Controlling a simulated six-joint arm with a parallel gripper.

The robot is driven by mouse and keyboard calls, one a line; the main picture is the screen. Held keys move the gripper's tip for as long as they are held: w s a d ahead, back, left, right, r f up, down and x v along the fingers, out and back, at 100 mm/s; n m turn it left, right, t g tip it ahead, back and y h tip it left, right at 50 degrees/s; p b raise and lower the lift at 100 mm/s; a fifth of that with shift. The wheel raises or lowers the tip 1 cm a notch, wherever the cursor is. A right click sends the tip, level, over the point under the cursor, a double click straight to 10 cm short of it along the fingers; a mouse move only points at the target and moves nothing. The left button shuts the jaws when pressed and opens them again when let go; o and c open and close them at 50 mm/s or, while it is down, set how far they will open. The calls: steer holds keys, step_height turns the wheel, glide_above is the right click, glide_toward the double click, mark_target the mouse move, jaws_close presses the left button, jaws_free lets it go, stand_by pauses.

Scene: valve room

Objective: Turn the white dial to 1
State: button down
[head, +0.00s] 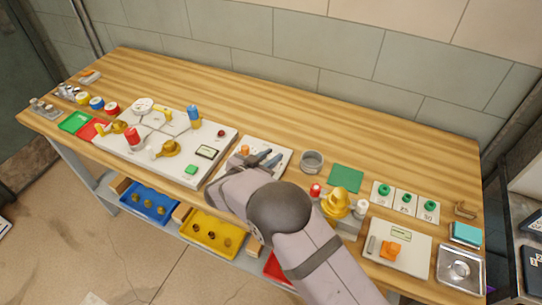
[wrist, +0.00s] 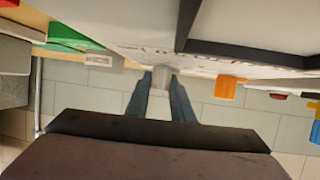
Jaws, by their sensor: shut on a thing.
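The white dial (wrist: 161,82) sits on a white panel with dark markings (wrist: 140,35), which fills the upper part of the wrist view. My gripper (wrist: 160,88) is shut on the dial, with one blue-grey finger on each side of it. In the head view my gripper (head: 268,158) reaches over the small white panel (head: 284,152) in the middle of the bench, and the arm hides the dial there. The number at which the dial points cannot be read. An orange knob (head: 245,149) stands on the same panel, left of my fingers; it also shows in the wrist view (wrist: 230,88).
A larger white board (head: 215,135) with a red button, yellow handles and a gauge (head: 142,105) lies to the left. A round grey dish (head: 312,161), a green mat (head: 346,178) and a yellow valve (head: 337,203) are to the right. The back of the wooden bench (head: 300,120) is clear.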

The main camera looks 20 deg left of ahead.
steer(key=c, duration=1.5)
jaws_free()
steer(key=shift+c, duration=0.2)
steer(key=shift+b+v, duration=1.05)
steer(key=shift+v, duration=2.65)
steer(key=shift+f, duration=0.1)
